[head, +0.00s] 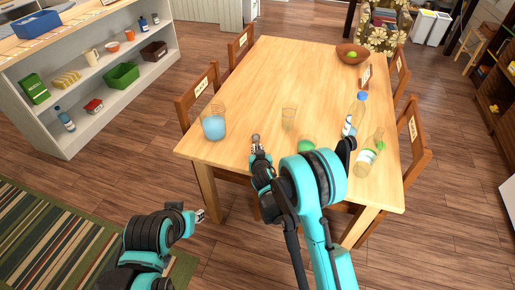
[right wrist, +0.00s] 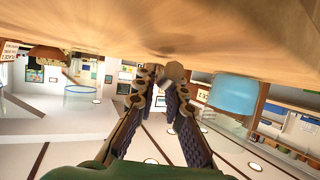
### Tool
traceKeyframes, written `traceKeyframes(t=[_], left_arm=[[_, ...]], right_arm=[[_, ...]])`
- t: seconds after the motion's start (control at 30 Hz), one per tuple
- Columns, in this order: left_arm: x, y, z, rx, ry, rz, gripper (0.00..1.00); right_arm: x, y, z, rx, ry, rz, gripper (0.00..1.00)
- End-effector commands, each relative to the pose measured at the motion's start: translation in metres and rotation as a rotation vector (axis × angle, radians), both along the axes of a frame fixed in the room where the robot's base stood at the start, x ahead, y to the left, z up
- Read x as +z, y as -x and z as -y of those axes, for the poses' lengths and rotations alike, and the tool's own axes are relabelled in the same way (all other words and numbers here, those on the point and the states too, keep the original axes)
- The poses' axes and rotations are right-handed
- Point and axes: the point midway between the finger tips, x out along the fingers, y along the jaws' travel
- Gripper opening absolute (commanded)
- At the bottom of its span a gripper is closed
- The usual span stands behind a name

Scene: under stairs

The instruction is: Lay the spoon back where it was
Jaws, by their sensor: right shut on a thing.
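Most of the spoon is hidden by the fingers. My left gripper (head: 201,215) is low, off the table's near left side, and its jaw opening is unclear.
A bowl (head: 352,55) is at the back. The table's middle is clear.

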Motion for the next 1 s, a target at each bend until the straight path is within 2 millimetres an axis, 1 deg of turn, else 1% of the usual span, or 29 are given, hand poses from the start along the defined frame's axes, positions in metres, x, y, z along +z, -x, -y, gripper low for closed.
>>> traceKeyframes(t=[0.3,0.9,0.93,0.97,1.0], left_arm=[[0.001,0.0,0.0,0.0,0.0,0.0,0.33],[0.0,0.0,0.0,0.0,0.0,0.0,0.33],[0.0,0.0,0.0,0.0,0.0,0.0,0.33],[0.0,0.0,0.0,0.0,0.0,0.0,0.33],[0.0,0.0,0.0,0.0,0.0,0.0,0.33]], right_arm=[[0.0,0.0,0.0,0.0,0.0,0.0,0.0],[-0.012,0.0,0.0,0.0,0.0,0.0,0.0],[-0.011,0.0,0.0,0.0,0.0,0.0,0.16],[-0.011,0.0,0.0,0.0,0.0,0.0,0.24],[-0.011,0.0,0.0,0.0,0.0,0.0,0.34]])
